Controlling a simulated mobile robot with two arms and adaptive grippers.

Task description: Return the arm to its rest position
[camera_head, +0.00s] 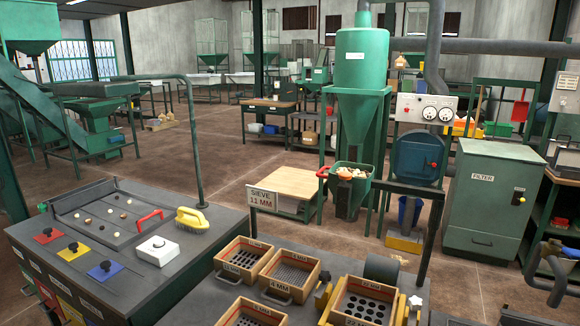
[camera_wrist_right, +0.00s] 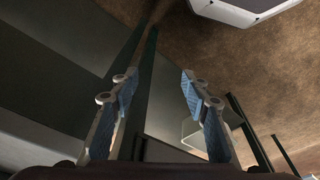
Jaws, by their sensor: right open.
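My right gripper (camera_wrist_right: 158,84) shows in the right wrist view. Its two fingers with blue ribbed pads stand well apart, with nothing between them. Beyond the fingers are a brown floor, dark green posts and grey panels, all dim. Nothing touches the fingertips. Neither gripper shows in the head view, and my left gripper is in no view. The right arm's own links are not clearly seen, so its pose cannot be told.
In the head view a dark control bench (camera_head: 200,241) stands at left. Wooden sieve boxes (camera_head: 290,268) sit on a grey table in front. A green hopper machine (camera_head: 361,95) and a green filter cabinet (camera_head: 487,195) stand behind. Brown floor (camera_head: 190,150) lies open between.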

